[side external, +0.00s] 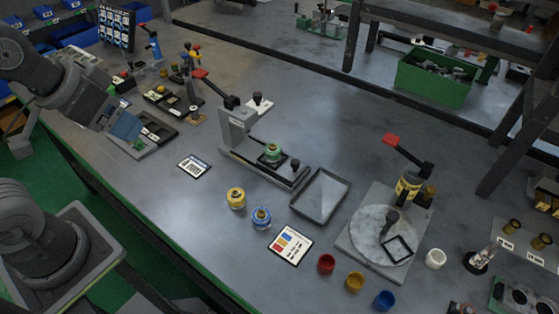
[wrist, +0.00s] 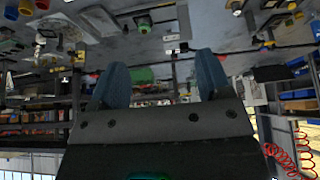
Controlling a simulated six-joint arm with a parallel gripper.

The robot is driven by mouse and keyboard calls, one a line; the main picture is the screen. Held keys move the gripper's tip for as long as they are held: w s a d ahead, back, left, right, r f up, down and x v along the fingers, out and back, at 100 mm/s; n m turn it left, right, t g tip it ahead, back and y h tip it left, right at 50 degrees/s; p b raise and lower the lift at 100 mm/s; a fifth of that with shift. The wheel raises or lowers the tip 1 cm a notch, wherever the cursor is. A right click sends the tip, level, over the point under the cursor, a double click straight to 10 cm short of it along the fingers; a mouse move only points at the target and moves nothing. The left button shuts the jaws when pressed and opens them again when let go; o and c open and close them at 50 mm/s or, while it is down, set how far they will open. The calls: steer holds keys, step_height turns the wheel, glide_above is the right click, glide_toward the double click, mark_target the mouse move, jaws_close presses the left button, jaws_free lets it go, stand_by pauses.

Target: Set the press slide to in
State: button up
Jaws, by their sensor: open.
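The press (side external: 235,130) stands mid-bench in the side external view, a grey upright frame with a red-tipped lever raised at upper left. Its slide (side external: 284,173) runs from the foot toward the lower right, with a dark knob (side external: 295,163) near the outer end. A green-topped round part (side external: 272,153) sits on the slide, clear of the press head. My gripper (side external: 126,130) is at the left, well away from the press. In the wrist view my gripper (wrist: 162,78) shows two blue fingers spread apart with nothing between them. I cannot surely identify the press there.
A grey tray (side external: 322,213) lies just right of the slide's end. A second red-lever station (side external: 408,185) is farther right. Bench between my gripper and the press holds a small card (side external: 194,166).

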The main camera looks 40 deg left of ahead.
steer(key=shift+r, duration=0.1)
steer(key=shift+c, duration=0.9)
steer(key=shift+m+g, duration=0.6)
steer(key=shift+g, duration=0.1)
steer(key=w, duration=0.2)
steer(key=w+d+r, duration=0.1)
steer(key=w, duration=0.2)
steer(key=w+d+r, duration=0.1)
steer(key=w, duration=0.1)
steer(key=shift+w+r, duration=0.25)
steer(key=shift+c, duration=1.3)
steer(key=m+g, duration=0.3)
steer(key=g, duration=0.1)
glide_above(295, 161)
step_height(295, 161, down, 13)
step_height(295, 161, down, 14)
steer(key=shift+d+f, duration=0.1)
steer(key=shift+f, duration=0.05)
steer(key=shift+c, duration=0.5)
jaws_close()
